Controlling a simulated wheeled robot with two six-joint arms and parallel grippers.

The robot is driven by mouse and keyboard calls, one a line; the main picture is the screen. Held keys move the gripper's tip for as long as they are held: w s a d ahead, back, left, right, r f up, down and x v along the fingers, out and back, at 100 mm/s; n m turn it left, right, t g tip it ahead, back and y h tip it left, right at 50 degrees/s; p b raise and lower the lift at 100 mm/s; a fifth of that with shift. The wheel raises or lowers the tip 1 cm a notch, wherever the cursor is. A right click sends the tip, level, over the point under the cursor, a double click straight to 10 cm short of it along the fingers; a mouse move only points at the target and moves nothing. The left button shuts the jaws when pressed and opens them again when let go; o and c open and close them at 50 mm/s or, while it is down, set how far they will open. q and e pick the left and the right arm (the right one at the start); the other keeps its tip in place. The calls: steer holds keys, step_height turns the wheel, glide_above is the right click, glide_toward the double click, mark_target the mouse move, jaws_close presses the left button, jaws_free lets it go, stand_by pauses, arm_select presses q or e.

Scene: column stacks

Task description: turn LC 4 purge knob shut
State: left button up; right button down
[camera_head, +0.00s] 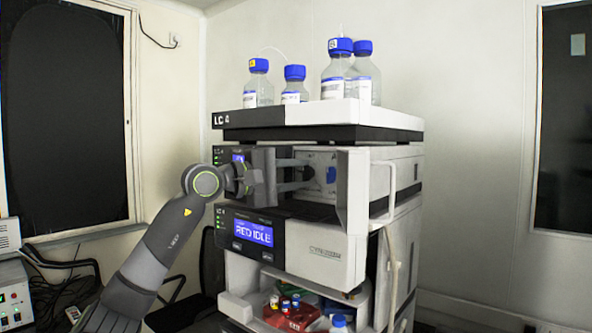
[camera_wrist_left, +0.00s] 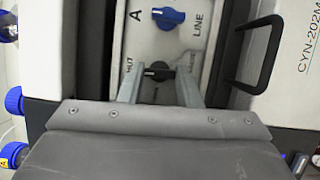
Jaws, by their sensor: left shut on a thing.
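The LC 4 stack (camera_head: 232,118) stands in the middle of the head view, with an open module bay behind a swung-out white door (camera_head: 354,190). In the left wrist view a black knob (camera_wrist_left: 158,72) sits on the bay's pale panel, beside partly covered lettering ending in "HUT". My left gripper (camera_wrist_left: 160,80) has one finger on each side of this knob and is shut on it. The knob's handle lies roughly crosswise between the fingers. In the head view my left gripper (camera_head: 306,174) reaches into the bay from the left. My right gripper is not in view.
A blue knob (camera_wrist_left: 168,17) marked "A" and "LINE" is close to the black knob. A black door handle (camera_wrist_left: 262,55) stands out at the right. Blue-capped bottles (camera_head: 338,70) stand on top of the stack. A lit display (camera_head: 253,231) is below the bay.

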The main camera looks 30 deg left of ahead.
arm_select(q)
steer(key=shift+m, duration=0.4)
steer(key=o, duration=0.7)
steer(key=shift+s+a+f+b, duration=0.15)
steer(key=shift+s+a+b, duration=0.15)
steer(key=shift+s+b, duration=0.15)
steer(key=b+v, duration=1.1)
steer(key=v, duration=0.5)
steer(key=shift+s+r, duration=0.15)
steer(key=shift+r, duration=0.15)
